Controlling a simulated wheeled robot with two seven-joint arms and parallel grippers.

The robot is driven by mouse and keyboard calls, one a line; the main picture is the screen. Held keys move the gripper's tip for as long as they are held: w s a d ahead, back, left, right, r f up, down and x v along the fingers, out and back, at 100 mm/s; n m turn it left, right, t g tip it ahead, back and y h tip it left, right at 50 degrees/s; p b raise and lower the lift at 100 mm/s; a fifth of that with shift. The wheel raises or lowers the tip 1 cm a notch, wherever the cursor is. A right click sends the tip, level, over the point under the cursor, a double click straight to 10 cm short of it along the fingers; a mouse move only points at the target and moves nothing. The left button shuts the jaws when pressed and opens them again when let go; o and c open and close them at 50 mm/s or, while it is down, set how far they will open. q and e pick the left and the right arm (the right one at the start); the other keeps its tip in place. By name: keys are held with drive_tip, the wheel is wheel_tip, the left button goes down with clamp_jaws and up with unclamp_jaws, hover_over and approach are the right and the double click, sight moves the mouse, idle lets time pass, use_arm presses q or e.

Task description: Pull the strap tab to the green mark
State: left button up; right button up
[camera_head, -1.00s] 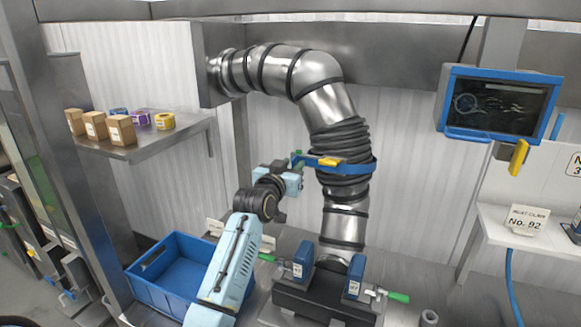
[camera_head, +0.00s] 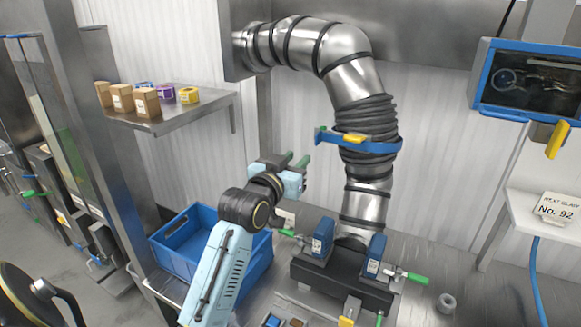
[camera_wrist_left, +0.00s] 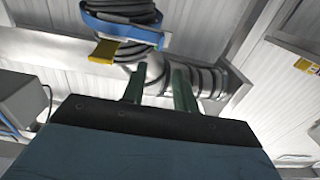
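A blue strap (camera_head: 375,146) with a yellow buckle (camera_head: 353,138) wraps the ribbed dark part of a silver duct (camera_head: 350,85). Its blue tab (camera_head: 322,136) sticks out to the left. The strap (camera_wrist_left: 115,24), buckle (camera_wrist_left: 105,50) and tab (camera_wrist_left: 161,41) also show in the left wrist view. My left gripper (camera_head: 293,160) is left of and below the tab, apart from it. Its two green fingers (camera_wrist_left: 159,88) are spread with nothing between them. I cannot make out a green mark on the strap. My right gripper is not in view.
A blue crate (camera_head: 180,263) stands behind my left forearm. Below the duct is a dark clamp base (camera_head: 340,280) with green-handled clamps. A shelf (camera_head: 185,113) with boxes and tape rolls is at left, a monitor (camera_head: 535,80) at right.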

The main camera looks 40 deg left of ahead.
use_arm(q)
drive_tip(key=shift+s+d, duration=0.15)
drive_tip(key=shift+s, duration=0.8)
